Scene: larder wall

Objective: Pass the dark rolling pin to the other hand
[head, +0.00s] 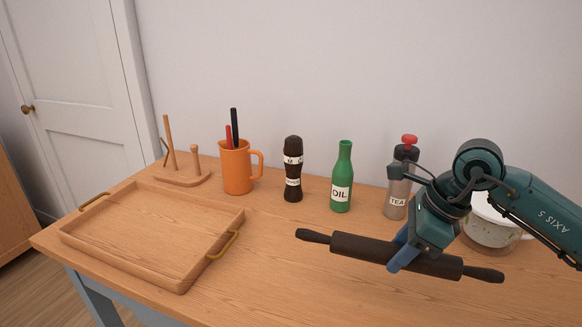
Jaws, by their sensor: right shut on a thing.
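The dark rolling pin (362,246) is at the front right of the head view, lying nearly level with its right end a little lower in the picture. My right gripper (404,257) is shut on it, right of the middle of its barrel. Both handles stick out free. The pin seems held above the table, though the gap is hard to judge. The gripper hides a part of the barrel. My left gripper is not in the head view.
A wooden tray (178,285) with brass handles lies at left. Behind stand a wooden peg stand (183,180), an orange jug (237,172) with sticks, a dark mill (293,170), a green oil bottle (342,180), a tea bottle (396,200) and a white pot (488,229).

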